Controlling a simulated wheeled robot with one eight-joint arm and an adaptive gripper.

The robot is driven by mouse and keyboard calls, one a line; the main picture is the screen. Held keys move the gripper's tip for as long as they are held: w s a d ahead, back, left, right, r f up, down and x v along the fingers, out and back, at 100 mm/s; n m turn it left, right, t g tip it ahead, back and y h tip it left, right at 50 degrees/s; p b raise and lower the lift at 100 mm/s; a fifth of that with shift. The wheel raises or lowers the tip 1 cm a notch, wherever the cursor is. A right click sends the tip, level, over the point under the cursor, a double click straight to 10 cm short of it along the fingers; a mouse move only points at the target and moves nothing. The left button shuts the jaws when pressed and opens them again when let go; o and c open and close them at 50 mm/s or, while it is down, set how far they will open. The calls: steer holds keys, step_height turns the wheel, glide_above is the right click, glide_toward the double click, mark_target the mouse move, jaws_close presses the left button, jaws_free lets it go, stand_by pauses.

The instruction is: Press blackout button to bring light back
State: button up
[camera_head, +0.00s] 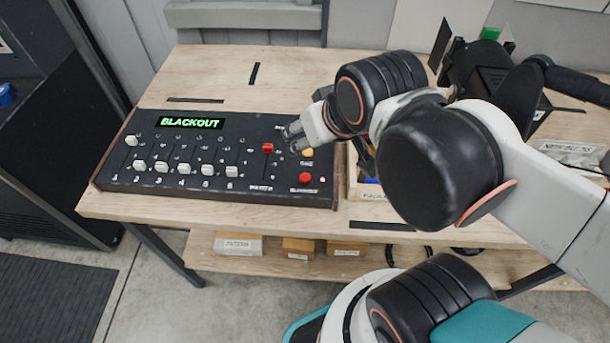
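A black control console (220,150) with wooden side panels lies on the workbench. Its display (190,122) reads "BLACKOUT" in green letters. A round red button (305,177) sits at the console's lower right, above a small label that looks like "BLACKOUT". A yellow button (307,152) sits a little above it. My gripper (291,137) is over the console's upper right, beyond the red button and close to the yellow one in the picture. It appears empty. Its fingertips are small and overlap, so I cannot tell whether they are open. Nothing covers the red button.
White sliders (184,169) and a red slider (267,148) stand up from the console left of the buttons. A wooden bin (352,182) is right of it, partly behind my arm. Dark lamp-like equipment (490,72) stands at the right. The workbench's (215,75) back left is clear.

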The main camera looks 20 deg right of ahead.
jaws_close()
stand_by(1.2)
